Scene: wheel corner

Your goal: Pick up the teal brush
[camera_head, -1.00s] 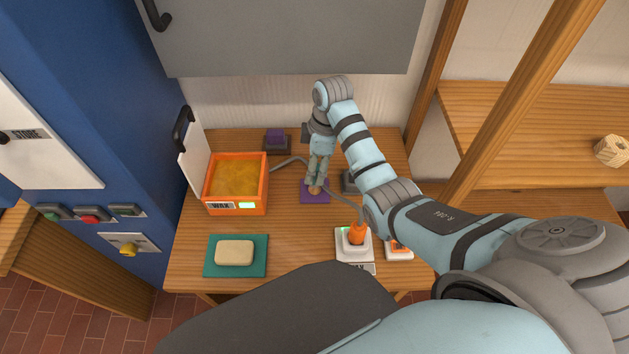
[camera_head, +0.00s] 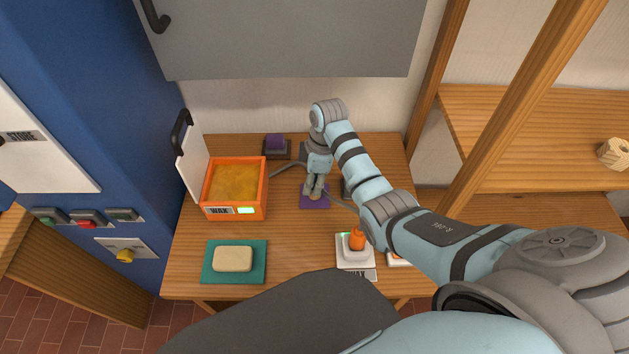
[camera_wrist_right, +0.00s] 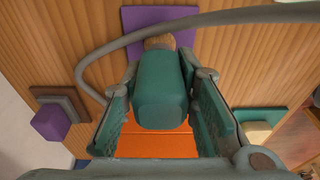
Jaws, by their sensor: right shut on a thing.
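The teal brush (camera_wrist_right: 162,92) shows in the right wrist view as a blocky teal handle with a tan part at its far end. It stands over a purple mat (camera_head: 309,204), which also shows behind it in the wrist view (camera_wrist_right: 184,21). My right gripper (camera_head: 315,187) reaches down over this mat. In the wrist view my right gripper (camera_wrist_right: 166,78) has one finger on each side of the handle and is shut on it. In the head view the brush is mostly hidden by the fingers. My left gripper is out of view.
An orange wax box (camera_head: 264,192) with a raised white lid stands left of the gripper. A grey cable runs by the mat. A soap bar (camera_head: 232,259) lies on a teal mat (camera_head: 212,272). A purple block (camera_head: 275,141) is behind. An orange-knobbed white device (camera_head: 356,252) stands front right.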

